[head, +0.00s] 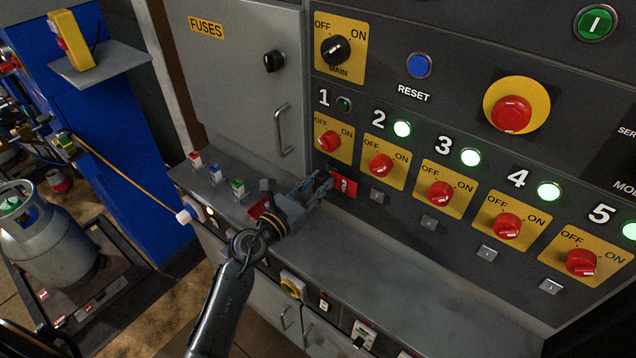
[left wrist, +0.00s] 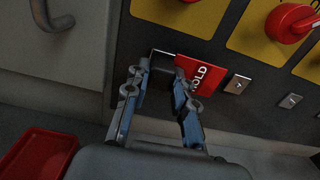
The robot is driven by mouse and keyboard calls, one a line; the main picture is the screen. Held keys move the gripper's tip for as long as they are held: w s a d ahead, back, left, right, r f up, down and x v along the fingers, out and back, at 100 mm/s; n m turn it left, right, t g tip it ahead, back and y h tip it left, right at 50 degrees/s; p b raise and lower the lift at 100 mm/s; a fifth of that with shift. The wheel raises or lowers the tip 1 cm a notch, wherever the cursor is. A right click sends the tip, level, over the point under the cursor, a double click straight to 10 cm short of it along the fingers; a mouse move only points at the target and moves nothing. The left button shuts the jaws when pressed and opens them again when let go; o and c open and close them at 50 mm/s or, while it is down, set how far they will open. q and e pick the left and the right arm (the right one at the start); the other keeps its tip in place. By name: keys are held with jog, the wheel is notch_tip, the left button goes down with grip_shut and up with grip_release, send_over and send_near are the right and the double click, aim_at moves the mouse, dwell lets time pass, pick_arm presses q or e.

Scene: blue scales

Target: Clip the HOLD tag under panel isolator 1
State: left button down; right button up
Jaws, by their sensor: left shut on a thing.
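The red HOLD tag (head: 343,187) is at the panel face, below and a little right of panel isolator 1 (head: 330,141), whose red knob sits on a yellow OFF/ON plate. My left gripper (head: 326,187) is shut on the tag's left part. In the left wrist view the fingers (left wrist: 160,88) reach up to the panel, and the tag (left wrist: 202,72) shows tilted, its white lettering facing out. A dark grey edge, perhaps the clip under isolator 1, shows between the fingertips; the tag and fingers hide the rest. I cannot tell whether tag and clip touch. My right gripper is not in view.
Small grey clips (head: 377,197) sit under the other isolators. A red tray (left wrist: 38,152) lies on the ledge (head: 375,255) below my left gripper. The cabinet handle (head: 283,130) sticks out to its left. Lamp 1 (head: 344,104) is dark; the other numbered lamps glow green.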

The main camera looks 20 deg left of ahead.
pick_arm(q)
jog(key=shift+w+d, duration=0.2)
jog(key=shift+w, duration=0.25)
jog(key=c, duration=1)
grip_release()
jog(key=v, duration=1.2)
jog(key=shift+r, duration=0.1)
jog(key=shift+w, duration=0.1)
